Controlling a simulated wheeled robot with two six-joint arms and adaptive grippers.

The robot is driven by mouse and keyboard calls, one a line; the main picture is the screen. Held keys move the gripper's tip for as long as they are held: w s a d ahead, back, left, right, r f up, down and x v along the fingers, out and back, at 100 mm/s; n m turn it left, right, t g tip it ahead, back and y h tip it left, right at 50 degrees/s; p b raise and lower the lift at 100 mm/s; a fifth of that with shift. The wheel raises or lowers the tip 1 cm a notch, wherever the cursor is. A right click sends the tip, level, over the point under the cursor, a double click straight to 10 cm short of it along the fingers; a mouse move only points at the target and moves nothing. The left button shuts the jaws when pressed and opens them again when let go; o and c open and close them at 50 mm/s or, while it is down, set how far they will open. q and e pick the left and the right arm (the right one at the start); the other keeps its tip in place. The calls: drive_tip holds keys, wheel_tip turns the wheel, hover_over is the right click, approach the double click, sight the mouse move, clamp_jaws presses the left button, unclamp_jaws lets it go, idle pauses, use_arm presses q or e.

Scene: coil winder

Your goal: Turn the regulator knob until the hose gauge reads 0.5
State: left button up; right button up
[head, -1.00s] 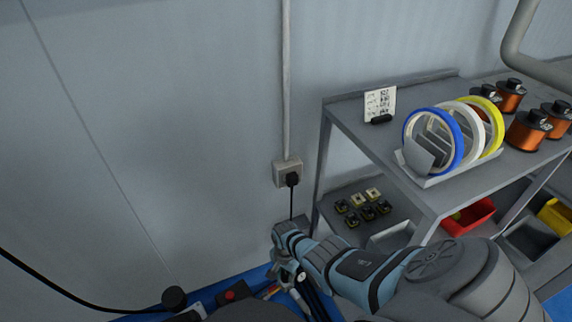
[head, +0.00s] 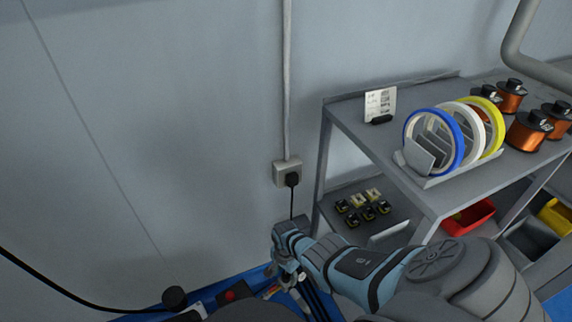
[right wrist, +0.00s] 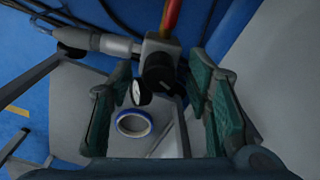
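In the right wrist view, the black regulator knob (right wrist: 160,72) sits on a grey metal fitting between the fingers of my right gripper (right wrist: 159,84). The green-padded fingers stand apart, with a visible gap on each side of the knob. The small round hose gauge (right wrist: 140,93) is beside the knob; its face is turned edge-on and its reading cannot be made out. In the head view my right gripper (head: 290,280) points down over the blue bench, and the knob and gauge cannot be picked out there. My left gripper is not in view.
A red-orange hose (right wrist: 171,16) rises from the fitting. A grey shelf (head: 345,112) with tape rolls and copper coils (head: 526,130) stands right of the arm. A wall socket (head: 287,172) is behind.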

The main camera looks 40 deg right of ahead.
sight(286, 274)
drive_tip(key=shift+d+r, duration=0.1)
drive_tip(key=shift+r, duration=0.35)
wheel_tip(286, 274, up, 11)
idle(0.6)
